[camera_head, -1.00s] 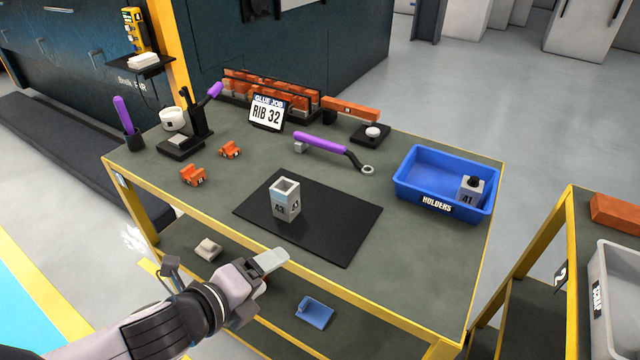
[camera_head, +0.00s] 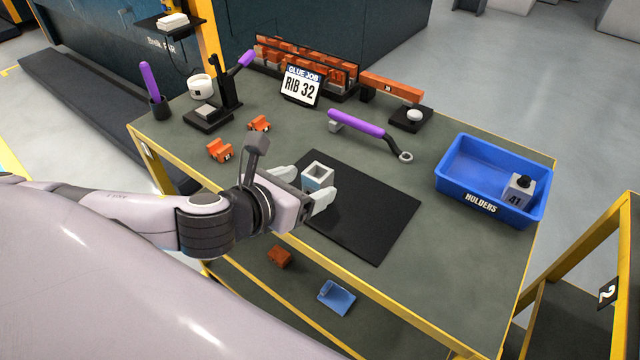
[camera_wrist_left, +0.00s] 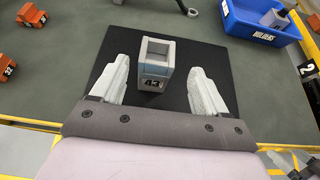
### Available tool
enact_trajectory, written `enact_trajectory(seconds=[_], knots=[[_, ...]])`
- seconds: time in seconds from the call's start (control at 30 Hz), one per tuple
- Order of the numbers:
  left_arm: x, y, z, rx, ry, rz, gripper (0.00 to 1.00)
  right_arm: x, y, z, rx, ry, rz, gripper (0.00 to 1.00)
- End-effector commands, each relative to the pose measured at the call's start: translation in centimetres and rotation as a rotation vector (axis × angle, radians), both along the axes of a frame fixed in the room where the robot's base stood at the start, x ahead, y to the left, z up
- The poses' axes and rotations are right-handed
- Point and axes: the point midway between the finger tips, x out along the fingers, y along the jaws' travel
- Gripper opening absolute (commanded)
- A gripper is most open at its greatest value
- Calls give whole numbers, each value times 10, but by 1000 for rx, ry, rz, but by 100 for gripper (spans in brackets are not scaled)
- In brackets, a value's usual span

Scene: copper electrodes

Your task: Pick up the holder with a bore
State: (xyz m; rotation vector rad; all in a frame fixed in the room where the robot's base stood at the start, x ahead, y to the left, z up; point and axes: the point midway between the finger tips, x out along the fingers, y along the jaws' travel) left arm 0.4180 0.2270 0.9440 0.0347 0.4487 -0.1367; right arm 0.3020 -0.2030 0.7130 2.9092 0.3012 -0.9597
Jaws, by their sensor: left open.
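A grey square holder with an open bore in its top (camera_head: 318,176) stands upright on the black mat (camera_head: 375,215). In the left wrist view the holder (camera_wrist_left: 155,66) shows the number 43 on its near face. My left gripper (camera_head: 303,190) is open, with its two pale fingers at the near side of the holder. In the left wrist view the fingers (camera_wrist_left: 157,88) point toward the holder, one on each side, with gaps on both sides. I cannot tell whether the fingertips reach past its near face.
A blue bin (camera_head: 480,205) marked HOLDERS stands at the right and contains another holder (camera_head: 517,190) marked 41. A purple-handled tool (camera_head: 356,123) lies behind the mat. Orange blocks (camera_head: 219,151) lie to the left. The right part of the mat is clear.

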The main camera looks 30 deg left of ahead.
Motion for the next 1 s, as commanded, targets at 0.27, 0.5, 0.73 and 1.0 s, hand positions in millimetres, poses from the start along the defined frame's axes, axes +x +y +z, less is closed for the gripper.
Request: enact_trajectory(seconds=[0.27,0.5,0.73,1.0], knots=[[31,1,-15,-4,0,2,74,0,0,1,0,0,0,78],[45,-2,-23,-3,0,0,74,0,0,1,0,0,0,78],[45,-2,-23,-3,0,0,68,0,0,1,0,0,0,78],[45,-2,-22,-4,-3,0,7,0,0,1,0,0,0,78]])
